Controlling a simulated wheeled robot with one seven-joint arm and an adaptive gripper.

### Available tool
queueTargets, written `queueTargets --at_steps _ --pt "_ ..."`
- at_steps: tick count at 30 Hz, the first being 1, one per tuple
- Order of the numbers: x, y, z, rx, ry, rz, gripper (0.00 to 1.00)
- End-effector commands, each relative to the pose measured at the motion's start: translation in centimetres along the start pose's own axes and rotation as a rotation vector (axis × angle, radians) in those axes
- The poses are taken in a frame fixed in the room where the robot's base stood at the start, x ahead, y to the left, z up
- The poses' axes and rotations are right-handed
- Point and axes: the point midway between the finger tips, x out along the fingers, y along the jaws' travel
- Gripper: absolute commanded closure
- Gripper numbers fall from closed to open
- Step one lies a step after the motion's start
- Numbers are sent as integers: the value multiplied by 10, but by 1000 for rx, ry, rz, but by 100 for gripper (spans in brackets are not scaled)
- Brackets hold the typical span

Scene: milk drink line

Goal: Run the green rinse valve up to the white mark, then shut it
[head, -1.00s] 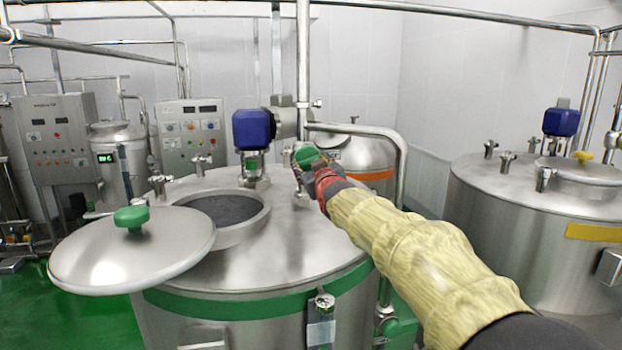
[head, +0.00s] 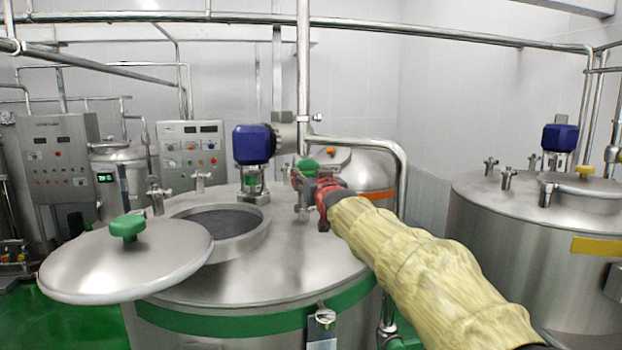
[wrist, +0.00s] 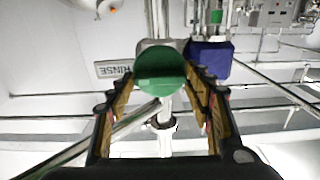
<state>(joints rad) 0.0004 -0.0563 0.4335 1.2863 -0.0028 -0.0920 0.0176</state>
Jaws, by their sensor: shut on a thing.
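The green rinse valve knob (head: 307,166) sits at the pipe above the back of the green-banded steel tank (head: 290,272). My gripper (head: 312,188) reaches it from the right. In the wrist view the round green knob (wrist: 160,72) is between the two fingers of my gripper (wrist: 160,98), which is shut on it. A sign reading RINSE (wrist: 113,68) appears upside down beside it. I cannot make out the white mark in either view.
A tilted lid with a green knob (head: 125,262) lies beside the tank's open hatch (head: 222,222). A blue motor (head: 253,144) stands left of the valve and a bent pipe (head: 402,175) right of it.

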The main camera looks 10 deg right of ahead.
Motion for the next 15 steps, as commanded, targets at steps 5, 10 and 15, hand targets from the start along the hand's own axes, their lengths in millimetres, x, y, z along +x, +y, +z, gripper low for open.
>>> queueTargets --at_steps 5,10,15 --pt "0 0 0 3 0 0 47" --pt "0 0 0 1 0 0 37" --pt "0 0 0 1 0 0 30"
